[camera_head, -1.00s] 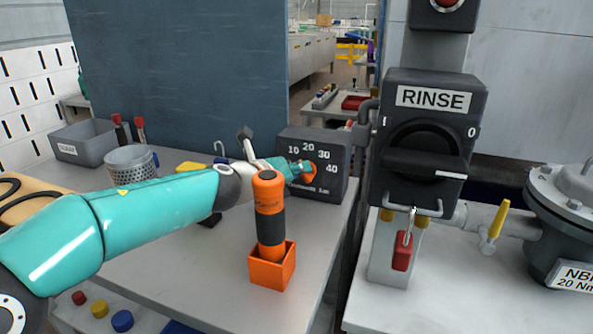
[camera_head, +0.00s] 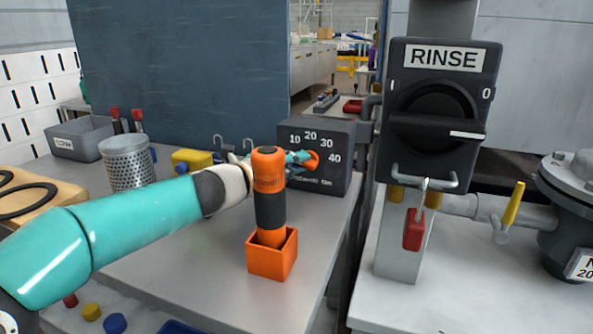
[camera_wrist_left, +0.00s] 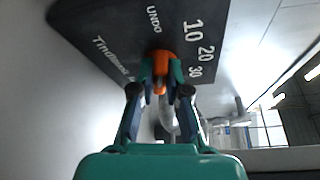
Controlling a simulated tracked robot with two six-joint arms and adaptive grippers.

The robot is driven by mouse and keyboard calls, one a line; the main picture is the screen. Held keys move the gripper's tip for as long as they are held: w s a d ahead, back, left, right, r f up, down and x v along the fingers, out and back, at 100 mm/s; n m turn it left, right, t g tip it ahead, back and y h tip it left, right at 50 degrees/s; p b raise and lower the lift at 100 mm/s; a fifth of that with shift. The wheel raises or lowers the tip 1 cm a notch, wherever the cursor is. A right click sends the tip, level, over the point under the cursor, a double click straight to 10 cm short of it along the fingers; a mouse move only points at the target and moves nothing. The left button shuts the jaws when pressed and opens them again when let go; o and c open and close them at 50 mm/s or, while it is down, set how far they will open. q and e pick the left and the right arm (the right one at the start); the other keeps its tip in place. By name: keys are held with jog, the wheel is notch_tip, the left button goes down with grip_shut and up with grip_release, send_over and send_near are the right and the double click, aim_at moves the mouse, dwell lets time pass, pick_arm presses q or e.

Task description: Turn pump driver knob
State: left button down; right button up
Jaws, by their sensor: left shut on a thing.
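The pump driver is a dark box (camera_head: 335,172) on the grey bench, with the numbers 10, 20, 30 and 40 on its front. Its orange knob (camera_head: 312,160) sits at the centre of the dial. My left gripper (camera_head: 303,158) reaches the knob from the left, partly hidden behind the orange and black handle. In the left wrist view my left gripper (camera_wrist_left: 160,85) is shut on the orange knob (camera_wrist_left: 162,58), its teal fingers on both sides of it. The panel also shows there (camera_wrist_left: 110,30), tilted, with UNDO printed near the knob. My right gripper is not in view.
An orange and black tool (camera_head: 268,195) stands upright in an orange holder (camera_head: 272,262), in front of my left wrist. A RINSE switch box (camera_head: 438,150) with a red padlock (camera_head: 414,229) stands at right. A metal mesh cup (camera_head: 128,165) and grey bin (camera_head: 80,137) stand at left.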

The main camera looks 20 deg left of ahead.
pick_arm(q)
jog(key=shift+a+f+n+b, duration=0.15)
jog(key=shift+f+n+b, duration=0.2)
jog(key=shift+n, duration=0.25)
jog(key=c, duration=1.2)
grip_release()
jog(key=shift+o, duration=0.2)
jog(key=shift+r, duration=0.1)
jog(key=shift+r, duration=0.2)
notch_tip(320, 180, up, 9)
jog(key=shift+f, duration=0.2)
jog(key=shift+r, duration=0.45)
